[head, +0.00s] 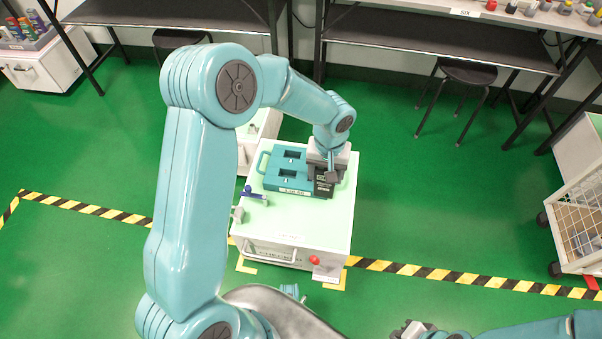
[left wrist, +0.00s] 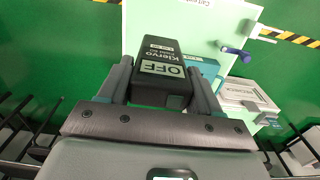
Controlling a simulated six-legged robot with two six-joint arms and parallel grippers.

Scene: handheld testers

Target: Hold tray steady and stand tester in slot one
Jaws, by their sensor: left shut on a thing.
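A teal tray (head: 271,181) with square slots lies on the pale green top of a white cart. Two slots show on its left part; my left arm and gripper hide its right end. My left gripper (head: 326,180) is shut on a black tester (head: 323,190) at the tray's right end. My right gripper (head: 411,331) is at the bottom edge, cut off, away from the tray.
A blue-handled tool (head: 253,194) lies on the cart top (head: 300,222) left of the tray. A red button (head: 314,260) is on the cart's front. A grey box (left wrist: 247,93) stands on another surface beyond. The front of the cart top is mostly clear.

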